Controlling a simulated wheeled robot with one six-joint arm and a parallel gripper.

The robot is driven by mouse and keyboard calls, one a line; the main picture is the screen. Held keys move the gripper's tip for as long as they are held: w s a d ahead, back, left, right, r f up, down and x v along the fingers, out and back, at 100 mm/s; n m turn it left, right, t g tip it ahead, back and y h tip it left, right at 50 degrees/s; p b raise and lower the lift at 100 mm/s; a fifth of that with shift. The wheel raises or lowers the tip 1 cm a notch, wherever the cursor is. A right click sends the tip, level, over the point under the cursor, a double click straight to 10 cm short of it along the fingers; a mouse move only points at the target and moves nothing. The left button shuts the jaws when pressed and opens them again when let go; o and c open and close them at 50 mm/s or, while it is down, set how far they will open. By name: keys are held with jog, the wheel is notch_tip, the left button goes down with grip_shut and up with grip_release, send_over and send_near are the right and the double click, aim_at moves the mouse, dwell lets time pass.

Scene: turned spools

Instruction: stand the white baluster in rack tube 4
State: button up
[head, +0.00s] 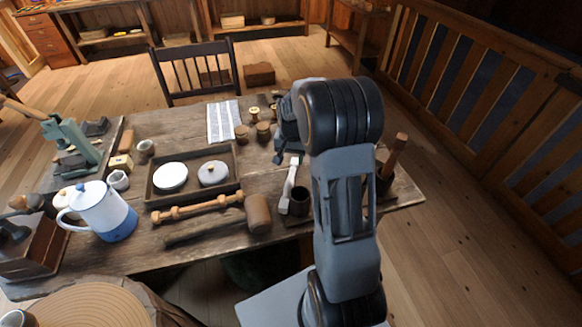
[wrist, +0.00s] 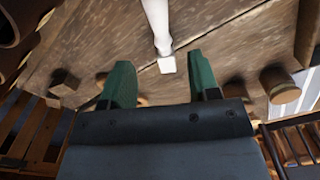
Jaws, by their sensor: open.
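The white baluster (head: 290,186) lies on the table just left of a dark rack tube (head: 299,201), its far end towards my gripper. In the wrist view the white baluster (wrist: 157,22) runs down from the top edge, and its square end (wrist: 167,65) lies ahead of the gap between my fingers, apart from them. My gripper (wrist: 162,84) is open and empty, with green fingers. In the head view my arm hides much of the rack. A brown turned piece (head: 396,153) stands upright at the rack's right side. I cannot tell which tube is number 4.
A mallet (head: 258,213) and a wooden baluster (head: 195,208) lie left of the rack. Several small spools (head: 263,131) stand near a striped cloth (head: 223,120). A white and blue pitcher (head: 102,213) stands at the left.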

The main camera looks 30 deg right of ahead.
jog(key=s+a+r+n+t, duration=0.1)
jog(key=s+a+r+n, duration=0.15)
jog(key=s+r, duration=0.2)
jog(key=s+a+r+n+t, duration=0.1)
jog(key=s+a+r, duration=0.25)
jog(key=r, duration=0.25)
jog(key=s+a+n+t, duration=0.1)
jog(key=s+a+n, duration=0.3)
jog(key=s, duration=0.6)
jog(key=shift+s+a+r, duration=0.2)
jog(key=shift+a+r, duration=0.25)
jog(key=shift+a, duration=0.3)
